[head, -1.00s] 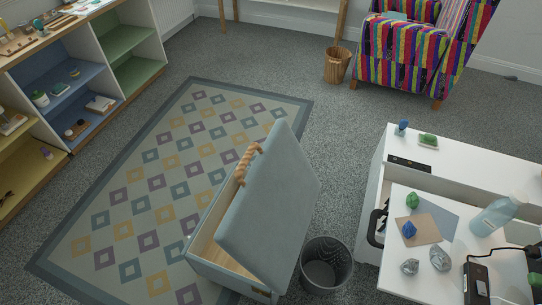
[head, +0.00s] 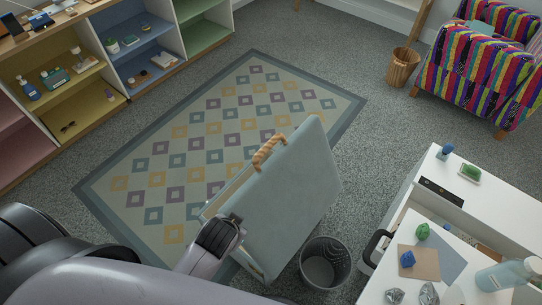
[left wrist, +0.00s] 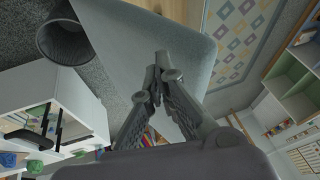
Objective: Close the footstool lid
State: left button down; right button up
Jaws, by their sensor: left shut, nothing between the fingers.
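The footstool lid (head: 297,195) is a grey-blue padded panel standing open and steeply tilted, with a rope handle (head: 268,151) on its upper edge. Only part of the footstool box (head: 222,194) shows; the lid and my left arm hide the rest. My left gripper (head: 228,222) is beside the lid's left side, over the box. In the left wrist view its fingers (left wrist: 161,73) are together and empty, in front of the lid's broad surface (left wrist: 130,45). I cannot tell whether they touch the lid. My right gripper is in neither view.
A dark mesh bin (head: 326,262) stands close to the lid's right. A white drawer unit (head: 487,196) with craft items is farther right. A patterned rug (head: 340,104) lies behind. Shelves (head: 140,66) line the back left.

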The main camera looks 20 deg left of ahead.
pick_arm(q)
jog(key=w+d+r+m+t+y+p, duration=0.1)
jog(key=w+d+r+m+t, duration=0.25)
jog(key=w+r, duration=0.25)
jog(key=w+d+r+m+t+y, duration=0.1)
jog(key=w+d+r+m+t, duration=0.1)
jog(key=w+d+r+t, duration=0.4)
jog(key=g+p, duration=0.2)
send_near(268, 150)
jog(key=w+d+r, duration=0.1)
jog(key=w+d, duration=0.1)
jog(key=shift+w+a+f, duration=0.9)
jog(key=shift+a+f, duration=0.15)
jog(key=shift+f, duration=0.05)
jog(key=shift+w+a+f, duration=0.1)
jog(key=shift+a+f, duration=0.3)
